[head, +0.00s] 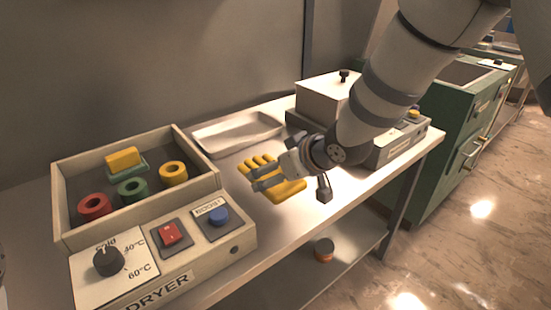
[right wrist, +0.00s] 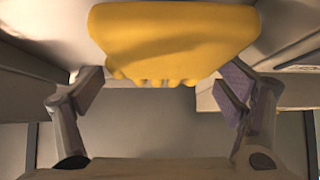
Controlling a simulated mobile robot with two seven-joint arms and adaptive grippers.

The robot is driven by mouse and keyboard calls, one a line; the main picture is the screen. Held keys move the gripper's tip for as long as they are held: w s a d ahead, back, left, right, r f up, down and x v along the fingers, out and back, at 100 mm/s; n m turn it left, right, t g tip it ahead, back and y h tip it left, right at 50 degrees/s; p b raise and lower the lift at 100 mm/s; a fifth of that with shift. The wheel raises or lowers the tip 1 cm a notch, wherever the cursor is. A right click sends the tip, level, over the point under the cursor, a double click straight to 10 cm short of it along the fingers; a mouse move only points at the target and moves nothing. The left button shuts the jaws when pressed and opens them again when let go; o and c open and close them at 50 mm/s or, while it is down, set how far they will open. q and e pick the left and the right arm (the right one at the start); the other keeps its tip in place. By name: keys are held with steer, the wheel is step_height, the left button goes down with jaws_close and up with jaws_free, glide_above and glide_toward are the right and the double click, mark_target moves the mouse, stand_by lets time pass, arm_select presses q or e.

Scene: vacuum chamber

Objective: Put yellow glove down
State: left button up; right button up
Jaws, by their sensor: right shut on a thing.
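The yellow glove (head: 287,192) is at the middle of the steel table in the head view, its fingers pointing to the back left. My right gripper (head: 262,180) is shut on it and partly covers it. I cannot tell whether the glove touches the tabletop. In the right wrist view the glove (right wrist: 175,35) fills the upper middle, with the gripper's fingers (right wrist: 163,88) on either side of its lower part. My left gripper is not in view.
The dryer (head: 240,222), at left, has an open bin holding red, green and yellow rings and a yellow-and-green block. An empty metal tray (head: 238,147) lies behind the glove. A box-shaped device (head: 325,98) stands at right. Bare tabletop (head: 285,228) shows in front.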

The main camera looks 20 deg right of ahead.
steer(key=w+f, duration=0.1)
steer(key=f, duration=0.1)
steer(key=shift+w+a+f, duration=0.1)
steer(key=shift+w+f, duration=0.2)
steer(key=shift+w, duration=0.1)
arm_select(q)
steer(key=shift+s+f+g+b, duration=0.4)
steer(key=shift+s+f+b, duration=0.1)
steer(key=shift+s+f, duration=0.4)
arm_select(e)
steer(key=shift+w+f, duration=0.25)
steer(key=shift+f, duration=0.7)
steer(key=shift+w+f, duration=0.2)
steer(key=shift+f, duration=0.7)
steer(key=shift+f, duration=0.25)
steer(key=o, duration=1)
